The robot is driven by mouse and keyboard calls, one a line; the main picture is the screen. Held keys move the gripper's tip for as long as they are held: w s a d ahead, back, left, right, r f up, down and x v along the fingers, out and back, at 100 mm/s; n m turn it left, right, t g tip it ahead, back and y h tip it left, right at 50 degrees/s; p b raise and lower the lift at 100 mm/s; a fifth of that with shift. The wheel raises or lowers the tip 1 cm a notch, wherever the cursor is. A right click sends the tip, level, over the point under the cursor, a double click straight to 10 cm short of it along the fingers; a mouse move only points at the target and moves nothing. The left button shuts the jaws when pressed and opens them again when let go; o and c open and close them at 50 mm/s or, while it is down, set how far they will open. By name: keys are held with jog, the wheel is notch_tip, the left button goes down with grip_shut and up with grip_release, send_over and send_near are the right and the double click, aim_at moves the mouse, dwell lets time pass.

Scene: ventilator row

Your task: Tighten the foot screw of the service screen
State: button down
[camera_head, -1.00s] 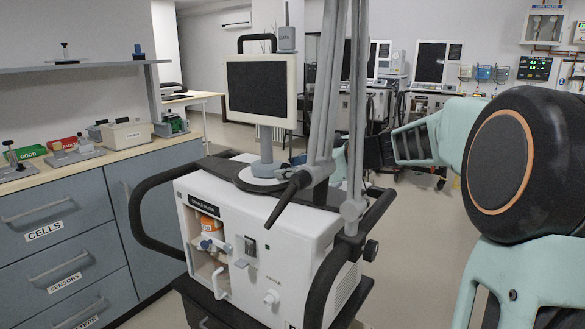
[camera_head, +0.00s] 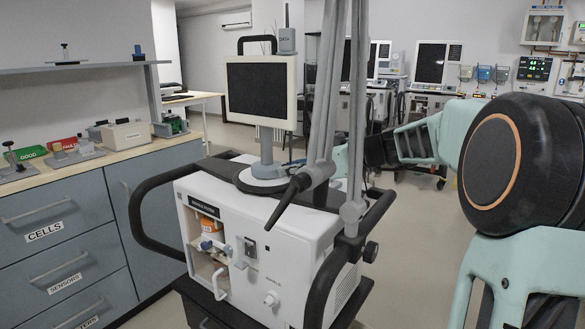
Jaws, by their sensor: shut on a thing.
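The service screen (camera_head: 262,92) is a dark panel in a cream frame, upright on a short post on top of the white ventilator (camera_head: 300,255). Its round grey-blue foot (camera_head: 262,180) rests on the ventilator's dark top. The foot screw is too small and covered to make out clearly, at the right side of the foot. My mint and black arm reaches in from the right. My gripper (camera_head: 297,163) is at the right of the foot, largely hidden behind the grey tubes. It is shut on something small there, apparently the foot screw.
Grey upright tubes (camera_head: 325,90) and a black lever (camera_head: 290,197) stand in front of my gripper. Black handrails (camera_head: 140,215) flank the ventilator. A counter with drawers (camera_head: 55,225) stands at left. More ventilators (camera_head: 430,75) line the back. Floor at right is clear.

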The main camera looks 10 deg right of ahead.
jog(key=m, duration=0.1)
jog(key=m+g+y+p, duration=0.1)
jog(key=shift+w+d+m, duration=0.15)
jog(key=shift+m, duration=0.25)
jog(key=shift+d+m+g+y+p, duration=0.1)
jog(key=shift+m+g+y+p, duration=0.5)
jog(key=shift+m+y+p, duration=0.35)
jog(key=shift+f+m, duration=0.1)
jog(key=shift+m, duration=0.15)
jog(key=c, duration=1.8)
grip_release()
jog(key=shift+o, duration=0.2)
